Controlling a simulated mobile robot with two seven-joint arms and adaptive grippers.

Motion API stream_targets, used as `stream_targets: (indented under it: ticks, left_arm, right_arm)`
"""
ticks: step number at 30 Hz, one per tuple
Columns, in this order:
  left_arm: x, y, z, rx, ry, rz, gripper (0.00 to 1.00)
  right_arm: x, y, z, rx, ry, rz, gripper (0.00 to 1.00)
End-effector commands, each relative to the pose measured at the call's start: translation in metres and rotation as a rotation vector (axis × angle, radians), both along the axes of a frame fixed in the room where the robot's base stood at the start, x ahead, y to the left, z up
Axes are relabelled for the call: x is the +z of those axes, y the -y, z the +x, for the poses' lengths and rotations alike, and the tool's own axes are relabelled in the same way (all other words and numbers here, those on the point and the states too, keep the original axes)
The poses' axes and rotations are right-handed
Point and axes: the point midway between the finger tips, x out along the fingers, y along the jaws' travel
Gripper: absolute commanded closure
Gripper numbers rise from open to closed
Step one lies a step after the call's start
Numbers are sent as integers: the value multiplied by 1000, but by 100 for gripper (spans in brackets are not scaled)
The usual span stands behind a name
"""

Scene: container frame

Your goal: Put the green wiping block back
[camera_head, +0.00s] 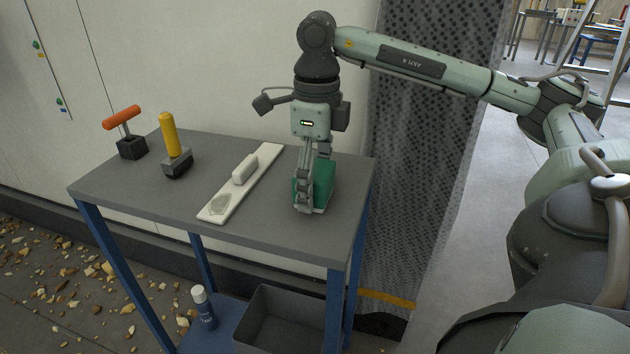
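The green wiping block (325,184) stands at the right end of the grey table (270,233), its lower edge at or very near the tabletop. My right gripper (313,180) points straight down over it. One finger lies along the block's near face, and the other passes behind its top. No gap shows between the near finger and the block, so the gripper looks shut on it. The fingers hide part of the block, and I cannot tell whether its base touches the table. My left gripper is not in view.
A white board (265,174) with a handle lies left of the block. A yellow-handled tool (170,136) and an orange-handled tool (122,118) stand farther left. Below are a grey bin (283,310) and a bottle (202,306). A dark perforated curtain (420,130) hangs behind right.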

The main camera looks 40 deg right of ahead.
Motion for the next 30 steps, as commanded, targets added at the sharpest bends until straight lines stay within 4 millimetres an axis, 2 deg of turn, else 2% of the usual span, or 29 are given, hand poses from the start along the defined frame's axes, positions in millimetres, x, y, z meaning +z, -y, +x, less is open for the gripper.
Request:
stream_targets:
  ticks: [10,14,17,24,28,30]
  left_arm:
    - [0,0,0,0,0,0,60]
    - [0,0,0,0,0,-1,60]
    - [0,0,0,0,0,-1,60]
    - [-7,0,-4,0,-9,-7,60]
    - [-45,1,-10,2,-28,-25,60]
    - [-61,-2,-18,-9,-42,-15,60]
  right_arm:
    - [1,0,0,0,1,0,16]
    - [10,0,1,0,4,1,16]
    - [27,0,1,0,4,2,16]
    - [86,0,0,1,3,0,16]
    - [105,1,-1,0,4,0,16]
    - [107,1,-1,0,3,-1,16]
